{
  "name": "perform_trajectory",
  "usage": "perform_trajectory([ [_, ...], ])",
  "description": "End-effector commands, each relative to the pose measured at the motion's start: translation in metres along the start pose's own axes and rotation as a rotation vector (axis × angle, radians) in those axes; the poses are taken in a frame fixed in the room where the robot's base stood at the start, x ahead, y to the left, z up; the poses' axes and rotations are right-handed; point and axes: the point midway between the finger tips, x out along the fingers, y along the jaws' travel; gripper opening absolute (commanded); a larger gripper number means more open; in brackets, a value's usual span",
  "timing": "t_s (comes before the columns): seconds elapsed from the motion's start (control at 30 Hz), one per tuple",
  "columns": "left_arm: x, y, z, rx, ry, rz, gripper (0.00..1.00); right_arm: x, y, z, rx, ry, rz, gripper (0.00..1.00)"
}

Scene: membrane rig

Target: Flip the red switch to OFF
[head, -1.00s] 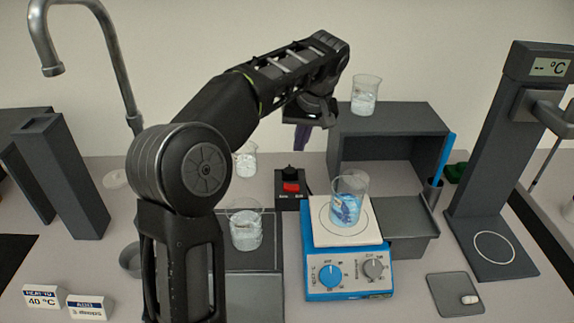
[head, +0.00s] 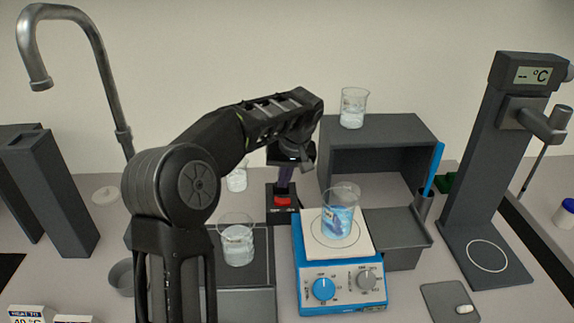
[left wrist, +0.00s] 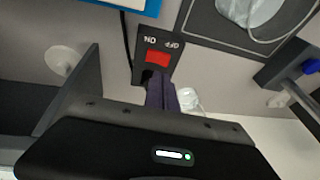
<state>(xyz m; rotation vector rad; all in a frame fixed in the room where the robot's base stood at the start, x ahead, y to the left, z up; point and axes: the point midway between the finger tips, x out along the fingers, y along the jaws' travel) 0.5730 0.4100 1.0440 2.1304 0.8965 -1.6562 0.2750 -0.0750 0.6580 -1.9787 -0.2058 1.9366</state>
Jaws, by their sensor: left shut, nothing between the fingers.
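The red switch (head: 282,201) sits on a small black box (head: 272,216) behind the blue hotplate. In the left wrist view the red rocker (left wrist: 157,58) shows with ON and OFF lettering on the black housing (left wrist: 150,40) beside it. My left gripper (head: 284,187) is shut and empty, its purple fingers pointing down at the back part of the switch box. In the left wrist view its fingertips (left wrist: 160,82) are right by the rocker's edge; whether they touch it I cannot tell. My right gripper is not in view.
The blue hotplate (head: 343,291) with a beaker of blue liquid (head: 340,222) stands just right of the switch. A grey shelf box (head: 425,131) with a beaker on top is behind.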

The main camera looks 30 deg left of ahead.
Motion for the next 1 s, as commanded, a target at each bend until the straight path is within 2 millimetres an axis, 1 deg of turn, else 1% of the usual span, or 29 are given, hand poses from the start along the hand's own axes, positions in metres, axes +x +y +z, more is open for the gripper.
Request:
perform_trajectory([
  [0.1, 0.018, -0.006, 0.005, 0.001, -0.003, -0.003, 0.00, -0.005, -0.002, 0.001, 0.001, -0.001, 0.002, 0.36],
  [0.2, 0.029, -0.009, 0.008, 0.000, -0.002, -0.002, 0.00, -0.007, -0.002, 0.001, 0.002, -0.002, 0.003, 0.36],
  [0.3, 0.036, -0.011, 0.010, 0.000, 0.000, -0.001, 0.00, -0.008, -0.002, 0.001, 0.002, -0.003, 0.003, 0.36],
  [0.43, 0.040, -0.011, 0.011, 0.001, 0.001, 0.000, 0.00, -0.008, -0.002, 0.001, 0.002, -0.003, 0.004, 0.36],
  [0.7, 0.040, -0.011, 0.011, -0.001, 0.001, 0.001, 0.00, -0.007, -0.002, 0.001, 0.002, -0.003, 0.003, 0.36],
  [0.77, 0.043, -0.012, 0.011, -0.005, -0.001, 0.011, 0.00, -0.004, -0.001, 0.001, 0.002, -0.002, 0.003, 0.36],
  [0.83, 0.049, -0.015, 0.013, -0.016, -0.002, 0.041, 0.00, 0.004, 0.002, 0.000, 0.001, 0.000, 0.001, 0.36],
  [0.9, 0.055, -0.018, 0.015, -0.032, -0.003, 0.089, 0.00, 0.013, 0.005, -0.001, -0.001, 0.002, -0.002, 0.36],
  [0.97, 0.057, -0.021, 0.015, -0.047, -0.006, 0.137, 0.00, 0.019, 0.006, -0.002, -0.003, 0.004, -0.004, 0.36],
  [1.0, 0.051, -0.018, 0.014, -0.039, -0.007, 0.132, 0.00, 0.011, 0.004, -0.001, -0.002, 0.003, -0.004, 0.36],
])
